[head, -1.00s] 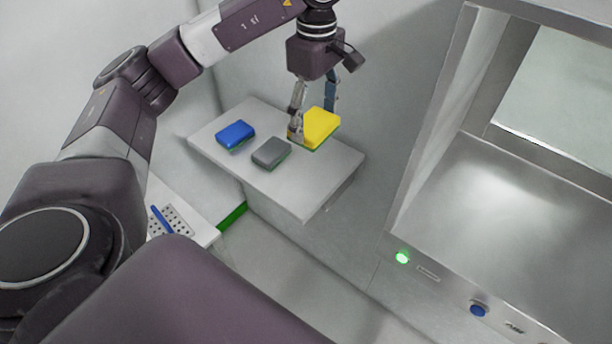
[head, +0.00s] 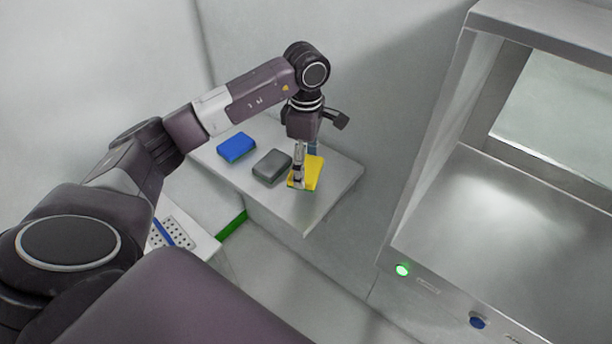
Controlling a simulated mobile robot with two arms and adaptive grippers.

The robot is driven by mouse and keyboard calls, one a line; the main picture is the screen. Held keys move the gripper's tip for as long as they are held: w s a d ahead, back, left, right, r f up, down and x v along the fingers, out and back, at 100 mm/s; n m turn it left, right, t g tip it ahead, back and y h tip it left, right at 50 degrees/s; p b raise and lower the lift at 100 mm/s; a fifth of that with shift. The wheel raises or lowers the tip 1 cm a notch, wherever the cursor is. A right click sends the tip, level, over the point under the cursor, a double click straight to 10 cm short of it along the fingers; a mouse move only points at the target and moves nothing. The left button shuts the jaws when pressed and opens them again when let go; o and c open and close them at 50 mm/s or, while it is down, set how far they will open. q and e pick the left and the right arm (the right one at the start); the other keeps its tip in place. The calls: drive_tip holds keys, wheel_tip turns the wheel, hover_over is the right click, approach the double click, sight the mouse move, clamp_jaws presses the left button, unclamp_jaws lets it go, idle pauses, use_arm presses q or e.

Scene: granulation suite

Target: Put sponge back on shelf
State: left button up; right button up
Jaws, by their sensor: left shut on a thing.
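The yellow sponge (head: 313,174) with a green underside is at the right part of the pale wall shelf (head: 297,218). My left gripper (head: 305,172) is shut on it from above, one finger on its left side and the other partly hidden behind it. The sponge looks low at the shelf surface; I cannot tell whether it touches. A grey sponge (head: 272,167) lies on the shelf just left of the yellow one, with a small gap. A blue sponge (head: 236,147) lies further left. My right gripper is not in view.
A steel cabinet (head: 424,170) with a green lit button (head: 402,269) and a blue button (head: 478,321) stands at the right. A perforated white tray (head: 178,228) with a blue item is at lower left. The shelf's front right corner is bare.

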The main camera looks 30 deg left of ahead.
sight(306, 178)
use_arm(q)
drive_tip(key=shift+f, duration=0.8)
wheel_tip(306, 178, down, 3)
drive_tip(key=shift+f+p, duration=0.2)
drive_tip(key=shift+p, duration=0.45)
drive_tip(key=shift+f, duration=0.5)
drive_tip(key=shift+f, duration=0.1)
drive_tip(key=o, duration=0.7)
drive_tip(key=shift+c, duration=0.2)
drive_tip(key=o, duration=0.4)
drive_tip(key=shift+o, duration=0.2)
